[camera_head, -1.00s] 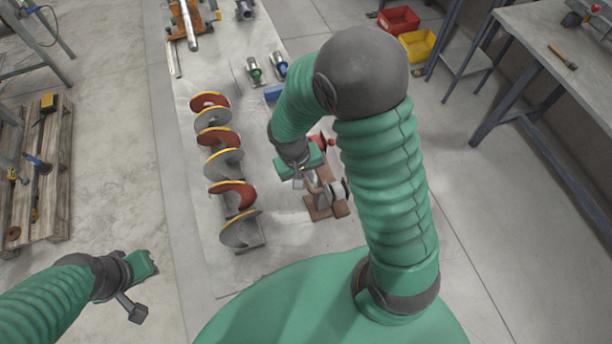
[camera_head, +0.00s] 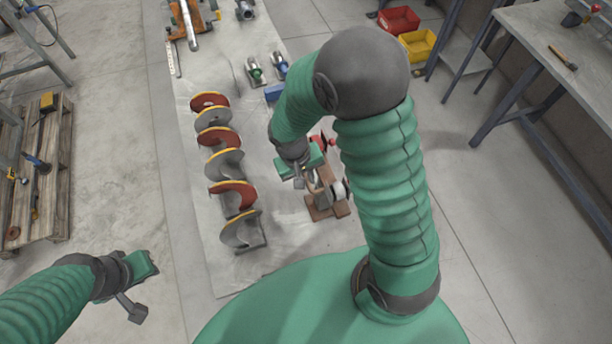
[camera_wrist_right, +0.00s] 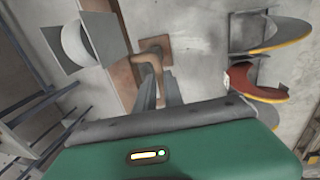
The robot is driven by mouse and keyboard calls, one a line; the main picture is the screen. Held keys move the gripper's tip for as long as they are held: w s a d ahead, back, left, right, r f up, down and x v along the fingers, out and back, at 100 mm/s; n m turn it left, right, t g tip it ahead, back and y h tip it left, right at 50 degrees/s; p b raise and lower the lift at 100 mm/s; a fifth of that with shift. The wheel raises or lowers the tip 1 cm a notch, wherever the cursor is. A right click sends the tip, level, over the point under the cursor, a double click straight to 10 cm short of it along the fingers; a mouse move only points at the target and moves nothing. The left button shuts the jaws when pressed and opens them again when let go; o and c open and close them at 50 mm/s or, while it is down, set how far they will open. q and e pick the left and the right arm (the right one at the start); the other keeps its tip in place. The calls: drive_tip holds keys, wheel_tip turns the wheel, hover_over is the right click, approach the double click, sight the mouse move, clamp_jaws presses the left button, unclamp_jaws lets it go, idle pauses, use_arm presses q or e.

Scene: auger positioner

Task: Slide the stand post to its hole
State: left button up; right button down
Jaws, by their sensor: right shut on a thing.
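The stand post (camera_wrist_right: 151,56) is a brown, bent-looking piece with a square plate at its top in the right wrist view. My right gripper (camera_wrist_right: 161,92) has its two grey fingers closed around it. In the head view my right gripper (camera_head: 300,179) is over the brown stand base (camera_head: 322,210), which also shows in the wrist view (camera_wrist_right: 123,78). The hole cannot be made out; the arm and gripper hide part of the stand. My left gripper (camera_head: 135,308) is apart at the lower left, and its finger gap cannot be seen.
A red and grey auger (camera_head: 228,165) with yellow edges lies left of the stand on the pale table (camera_head: 285,245). A grey roller (camera_wrist_right: 78,43) stands beside the post. Green and blue clamps (camera_head: 266,70) lie farther back. The table front is clear.

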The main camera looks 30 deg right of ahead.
drive_tip(key=shift+r, duration=0.15)
drive_tip(key=shift+r, duration=0.15)
drive_tip(key=c, duration=1.7)
unclamp_jaws()
drive_tip(key=shift+o, duration=1.2)
drive_tip(key=shift+s, duration=0.1)
drive_tip(key=shift+w+a+r, duration=0.15)
drive_tip(key=shift+w+r, duration=0.05)
drive_tip(key=shift+r, duration=0.2)
wheel_tip(320, 180, up, 16)
drive_tip(key=a, duration=0.2)
drive_tip(key=shift+w+a+f+b, duration=0.2)
drive_tip(key=shift+a+b, duration=0.1)
drive_tip(key=shift+a, duration=0.1)
